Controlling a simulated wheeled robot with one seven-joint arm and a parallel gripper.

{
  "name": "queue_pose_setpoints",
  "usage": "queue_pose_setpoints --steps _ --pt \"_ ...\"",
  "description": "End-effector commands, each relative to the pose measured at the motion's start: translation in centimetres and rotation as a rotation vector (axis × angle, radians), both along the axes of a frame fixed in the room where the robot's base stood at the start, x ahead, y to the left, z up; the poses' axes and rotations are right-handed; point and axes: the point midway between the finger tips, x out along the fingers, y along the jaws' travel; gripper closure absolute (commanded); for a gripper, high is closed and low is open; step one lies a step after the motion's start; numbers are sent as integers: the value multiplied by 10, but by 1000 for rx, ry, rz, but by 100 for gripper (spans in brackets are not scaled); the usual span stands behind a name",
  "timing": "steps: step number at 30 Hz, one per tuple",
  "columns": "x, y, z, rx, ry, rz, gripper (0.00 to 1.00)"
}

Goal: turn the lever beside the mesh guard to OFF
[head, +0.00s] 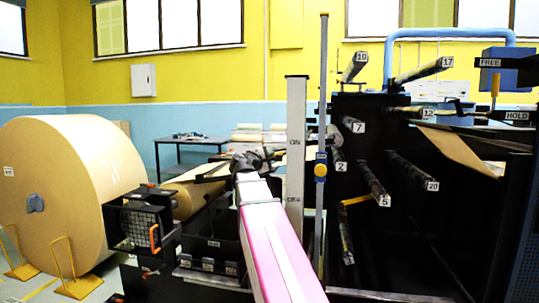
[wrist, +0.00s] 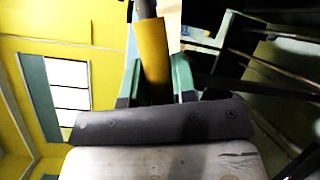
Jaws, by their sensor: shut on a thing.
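The mesh guard (head: 139,226) is a dark box with a pale grid at the lower left in the head view. A short orange handle (head: 154,237) stands upright at its right edge. My gripper (head: 252,160) is up and to the right of the guard, and its fingertips are unclear there. In the wrist view, my gripper (wrist: 153,85) is shut on an upright yellow grip (wrist: 152,55) with a grey bar above it. I cannot tell which lever in the head view this grip belongs to. A tall grey plate (head: 295,110) marked ON stands right of the gripper.
A tall thin pole (head: 323,70) with a blue and yellow collar stands close right of the plate. Several numbered rods, among them one marked 7 (head: 352,124), stick out from the dark machine. A big kraft roll (head: 70,190) fills the left. A table (head: 190,142) stands behind.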

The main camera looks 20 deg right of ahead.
Motion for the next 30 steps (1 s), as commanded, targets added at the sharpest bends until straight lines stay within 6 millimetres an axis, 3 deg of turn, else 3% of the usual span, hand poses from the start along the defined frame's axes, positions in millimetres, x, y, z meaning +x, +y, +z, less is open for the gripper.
queue_pose_setpoints --steps 9,24,25,26,27,30 --pt "-5 -6 -15 -100 70 -1 100" --pt "-5 -6 -17 -117 81 0 100" --pt "-5 -6 -17 -117 81 0 65" --pt "-5 -6 -17 -117 81 0 55" --pt "-5 -6 -17 -117 80 1 49" --pt "-5 -6 -17 -118 81 1 49"
